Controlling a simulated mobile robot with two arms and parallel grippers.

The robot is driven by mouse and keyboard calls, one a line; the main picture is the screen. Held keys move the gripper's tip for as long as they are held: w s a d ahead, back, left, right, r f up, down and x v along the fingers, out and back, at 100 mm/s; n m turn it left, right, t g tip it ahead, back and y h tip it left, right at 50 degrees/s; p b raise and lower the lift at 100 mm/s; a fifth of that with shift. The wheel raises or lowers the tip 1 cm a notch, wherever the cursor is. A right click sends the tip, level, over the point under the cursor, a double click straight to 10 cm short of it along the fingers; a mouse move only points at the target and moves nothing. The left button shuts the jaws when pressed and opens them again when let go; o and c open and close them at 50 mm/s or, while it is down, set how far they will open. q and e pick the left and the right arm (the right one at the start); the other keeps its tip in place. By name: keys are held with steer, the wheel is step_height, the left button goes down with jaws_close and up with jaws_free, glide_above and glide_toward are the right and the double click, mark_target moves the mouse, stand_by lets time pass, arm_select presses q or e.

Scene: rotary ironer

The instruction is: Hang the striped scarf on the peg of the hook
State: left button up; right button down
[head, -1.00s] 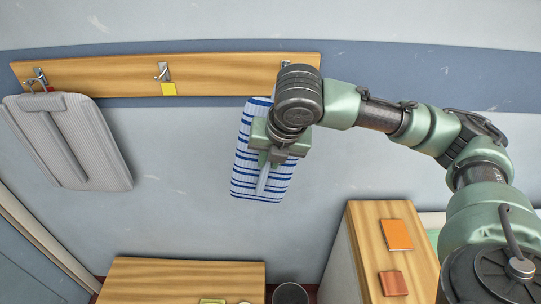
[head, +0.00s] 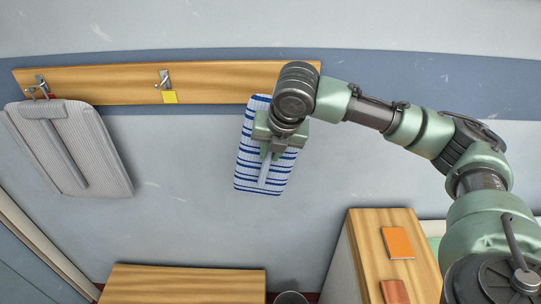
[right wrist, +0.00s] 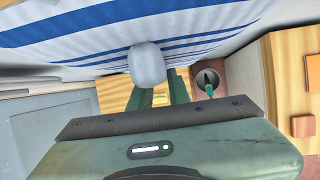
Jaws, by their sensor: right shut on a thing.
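The blue-and-white striped scarf (head: 250,165) hangs from my right gripper (head: 272,150) in front of the wall, below the right end of a wooden rail. In the right wrist view the scarf (right wrist: 80,30) fills the top, with a rounded grey piece (right wrist: 147,64) in front of it between the fingers. My right gripper is shut on the scarf. A metal hook (head: 163,79) with a yellow tag (head: 170,97) sits mid-rail and is empty. The rail's right end is partly hidden behind my right arm, and no hook shows there. My left gripper is not in view.
The wooden rail (head: 110,85) runs along the wall. A grey ribbed cloth (head: 75,150) hangs from its left hook (head: 41,84). Below stand a wooden-topped table (head: 185,283), a cabinet (head: 375,240) with an orange book (head: 397,243), and a bin (head: 290,297).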

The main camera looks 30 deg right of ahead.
steer(key=shift+w+d, duration=0.5)
steer(key=shift+w, duration=0.4)
steer(key=shift+w+d+f, duration=0.2)
steer(key=shift+f, duration=0.2)
steer(key=shift+w+d+f, duration=0.15)
steer(key=shift+f, duration=0.2)
steer(key=shift+w+f, duration=0.15)
steer(key=c, duration=1.3)
jaws_free()
steer(key=shift+o, duration=0.2)
